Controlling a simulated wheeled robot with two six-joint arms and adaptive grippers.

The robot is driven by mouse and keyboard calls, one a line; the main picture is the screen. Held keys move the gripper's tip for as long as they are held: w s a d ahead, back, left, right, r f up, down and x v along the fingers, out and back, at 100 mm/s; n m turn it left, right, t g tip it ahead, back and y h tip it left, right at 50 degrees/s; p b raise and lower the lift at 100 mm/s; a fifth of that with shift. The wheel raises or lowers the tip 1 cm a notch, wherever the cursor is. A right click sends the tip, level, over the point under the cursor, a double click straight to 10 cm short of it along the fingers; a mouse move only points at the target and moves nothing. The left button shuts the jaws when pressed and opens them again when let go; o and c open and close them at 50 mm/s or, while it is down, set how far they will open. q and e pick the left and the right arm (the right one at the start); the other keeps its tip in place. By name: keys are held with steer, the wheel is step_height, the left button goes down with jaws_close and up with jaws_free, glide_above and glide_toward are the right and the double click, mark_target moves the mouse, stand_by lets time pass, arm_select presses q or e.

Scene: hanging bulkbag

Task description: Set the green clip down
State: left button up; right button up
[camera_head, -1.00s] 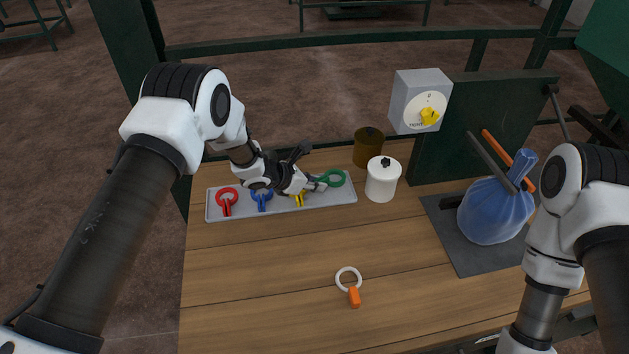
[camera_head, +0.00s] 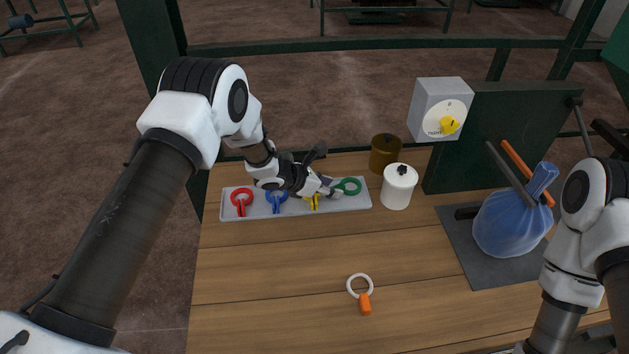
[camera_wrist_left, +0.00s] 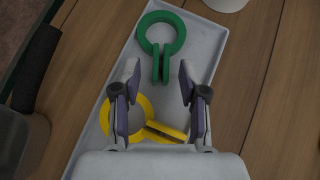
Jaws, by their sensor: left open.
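The green clip (camera_head: 348,187) lies at the right end of the grey tray (camera_head: 232,212). In the left wrist view the green clip (camera_wrist_left: 161,40) has its ring toward the far end and its two prongs pointing back toward my gripper. My left gripper (camera_head: 332,188) is open over the tray; in the left wrist view its fingers (camera_wrist_left: 160,80) stand apart on either side of the prong ends, with gaps to both. It holds nothing. My right arm shows at the right edge, but its gripper is out of view.
A yellow clip (camera_wrist_left: 130,110) lies partly under my left gripper. Blue (camera_head: 276,200) and red (camera_head: 241,200) clips share the tray. A white pot (camera_head: 398,188) and brown pot (camera_head: 384,155) stand to the right. A blue bag (camera_head: 510,225) hangs right.

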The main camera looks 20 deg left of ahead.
arm_select(q)
steer(key=b+v, duration=0.1)
steer(key=v, duration=1)
steer(key=shift+s+b, duration=0.2)
steer(key=shift+b, duration=0.15)
